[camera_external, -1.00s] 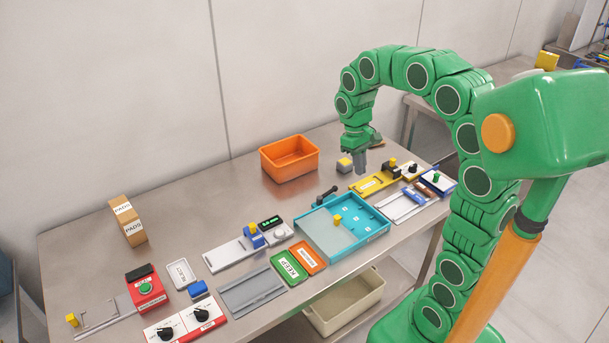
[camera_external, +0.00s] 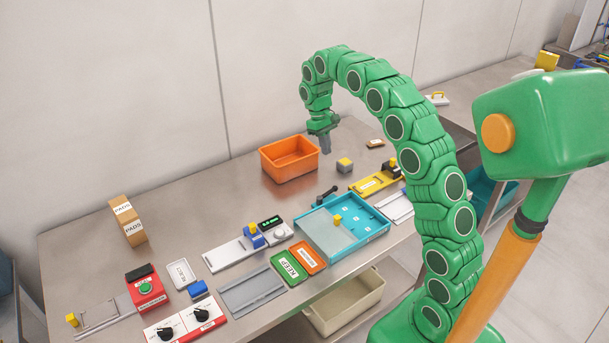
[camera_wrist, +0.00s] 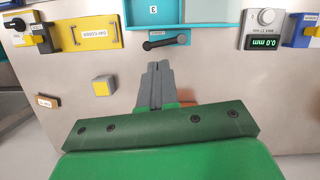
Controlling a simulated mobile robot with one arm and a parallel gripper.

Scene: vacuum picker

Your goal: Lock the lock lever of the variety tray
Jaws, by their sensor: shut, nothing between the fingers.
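The variety tray appears to be the teal tray (camera_external: 368,243) near the table's middle. A grey sliding cover with a yellow knob (camera_external: 337,220) lies over its left part. The black lock lever (camera_external: 327,192) is at the tray's back edge; in the wrist view, the lever (camera_wrist: 166,41) lies nearly level along the tray's wall (camera_wrist: 186,27). My gripper (camera_external: 326,150) is above the table's back, beside the orange bin, apart from the lever. In the wrist view, my gripper (camera_wrist: 158,66) is shut and empty, its fingertips pointing toward the lever.
The orange bin (camera_external: 290,168) stands at the back, left of my gripper. A grey block with a yellow top (camera_external: 344,165) is to the right. Bare table lies between the bin and the tray.

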